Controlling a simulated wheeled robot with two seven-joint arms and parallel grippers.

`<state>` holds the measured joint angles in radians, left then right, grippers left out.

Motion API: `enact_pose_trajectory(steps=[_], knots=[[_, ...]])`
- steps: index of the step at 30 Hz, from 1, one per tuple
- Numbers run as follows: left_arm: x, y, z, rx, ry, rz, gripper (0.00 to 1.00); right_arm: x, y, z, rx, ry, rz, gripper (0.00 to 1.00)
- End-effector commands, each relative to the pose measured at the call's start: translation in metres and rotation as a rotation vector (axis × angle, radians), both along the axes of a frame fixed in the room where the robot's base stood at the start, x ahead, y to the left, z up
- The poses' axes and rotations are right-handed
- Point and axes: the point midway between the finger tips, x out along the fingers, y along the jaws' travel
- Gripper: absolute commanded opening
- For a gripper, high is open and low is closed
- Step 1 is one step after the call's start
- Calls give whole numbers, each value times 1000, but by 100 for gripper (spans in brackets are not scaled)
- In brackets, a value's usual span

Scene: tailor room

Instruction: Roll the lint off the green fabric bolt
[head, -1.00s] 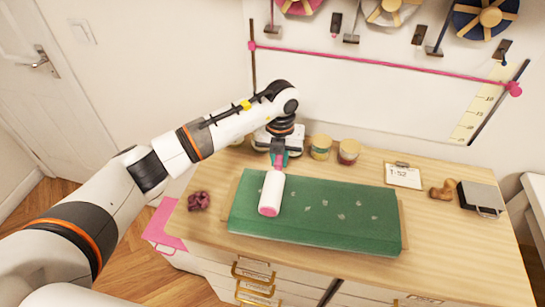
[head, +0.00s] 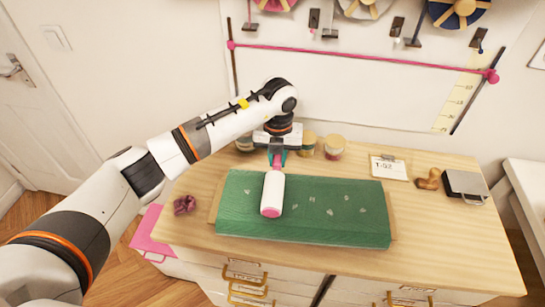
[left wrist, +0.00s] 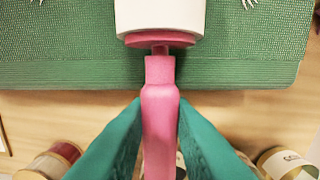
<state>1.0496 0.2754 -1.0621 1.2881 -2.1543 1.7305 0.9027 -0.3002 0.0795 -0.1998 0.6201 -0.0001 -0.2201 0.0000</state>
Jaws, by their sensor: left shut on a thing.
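The green fabric bolt (head: 310,229) lies flat on the wooden table, with several pale lint specks (head: 330,211) on its top. My left gripper (head: 277,158) is shut on the pink handle of a white lint roller (head: 273,188). In the left wrist view the green fingers (left wrist: 160,130) stand on both sides of the pink handle (left wrist: 159,108). The roller is over the left part of the bolt; whether it touches the cloth is unclear. One speck shows to its left, the others to its right. My right gripper is not in view.
A clipboard (head: 389,168), a brown stamp (head: 429,180) and a grey box (head: 465,187) are at the right. A dark red crumpled item (head: 184,205) lies at the left. The front right tabletop is clear.

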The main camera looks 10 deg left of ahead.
Motion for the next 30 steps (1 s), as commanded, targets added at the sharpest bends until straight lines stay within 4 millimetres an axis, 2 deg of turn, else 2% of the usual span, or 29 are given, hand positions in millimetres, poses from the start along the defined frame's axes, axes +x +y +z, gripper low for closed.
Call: enact_pose_trajectory(steps=[8, 22, 30], knots=[[0, -1, -1, 1, 1, 0, 0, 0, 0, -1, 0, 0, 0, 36], [2, -29, 1, 1, -2, 0, 0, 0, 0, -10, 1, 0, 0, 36], [2, -30, 2, 0, -2, 1, 0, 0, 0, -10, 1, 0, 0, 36]])
